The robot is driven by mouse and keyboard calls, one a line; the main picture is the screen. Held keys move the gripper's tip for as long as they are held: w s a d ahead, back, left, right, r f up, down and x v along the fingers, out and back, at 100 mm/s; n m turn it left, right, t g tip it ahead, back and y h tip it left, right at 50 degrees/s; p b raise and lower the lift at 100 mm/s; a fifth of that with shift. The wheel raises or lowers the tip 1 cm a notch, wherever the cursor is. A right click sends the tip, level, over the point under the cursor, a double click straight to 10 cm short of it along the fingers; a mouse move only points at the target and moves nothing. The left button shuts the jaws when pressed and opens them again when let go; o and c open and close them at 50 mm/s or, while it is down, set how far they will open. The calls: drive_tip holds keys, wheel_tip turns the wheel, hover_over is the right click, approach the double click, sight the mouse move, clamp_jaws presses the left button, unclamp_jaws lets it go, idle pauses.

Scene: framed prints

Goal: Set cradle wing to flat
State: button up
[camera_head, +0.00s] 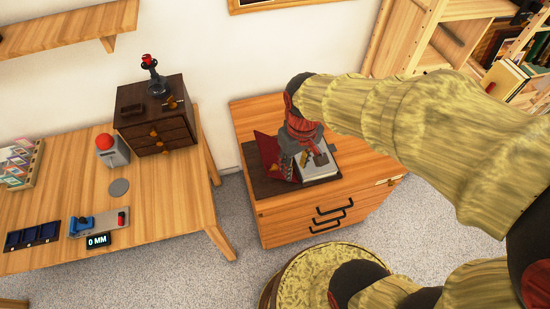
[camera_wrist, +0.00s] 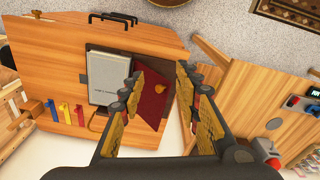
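The cradle is a dark base (camera_head: 262,184) on top of the wooden cabinet, with a pale grey book (camera_head: 318,168) on its right part. The book also shows in the wrist view (camera_wrist: 107,78). The cradle wing, a dark red panel (camera_head: 266,147), stands tilted up at the left side of the base. In the wrist view the wing (camera_wrist: 150,108) shows beyond my fingers, with a small orange knob (camera_wrist: 157,86) on it. My gripper (camera_wrist: 160,72) is open with nothing between its fingers. In the head view my gripper (camera_head: 302,160) is over the cradle and partly hides wing and book.
The cabinet (camera_head: 285,230) has black handles on its front. To the left, a wooden table (camera_head: 150,215) carries a dark drawer box (camera_head: 155,118), a red-button device (camera_head: 112,150) and a blue-and-grey fixture (camera_head: 98,224). A shelf unit (camera_head: 412,40) stands behind my arm at right.

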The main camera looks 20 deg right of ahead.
sight(275, 166)
drive_tip(key=w+f+n, duration=0.2)
drive_tip(key=f+n, duration=0.1)
drive_tip(key=w+a+f+n+g+p, duration=0.1)
drive_tip(key=w+f+n, duration=0.2)
drive_tip(key=f, duration=0.1)
drive_tip(key=w+a+f+n+p, duration=0.1)
drive_tip(key=w+f+n, duration=0.2)
drive_tip(key=shift+w+f+g, duration=0.1)
drive_tip(key=shift+f+g, duration=0.1)
drive_tip(key=shift+g, duration=0.1)
drive_tip(key=w+n, duration=0.3)
drive_tip(key=shift+w+a+r+n+t, duration=0.2)
drive_tip(key=shift+n+t, duration=0.1)
drive_tip(key=shift+t, duration=0.1)
drive_tip(key=shift+w+n, duration=0.15)
drive_tip(key=shift+n, duration=0.85)
drive_tip(key=shift+f, duration=0.35)
wheel_tip(275, 166, down, 7)
drive_tip(key=shift+b, duration=0.85)
drive_tip(key=c, duration=0.3)
clamp_jaws()
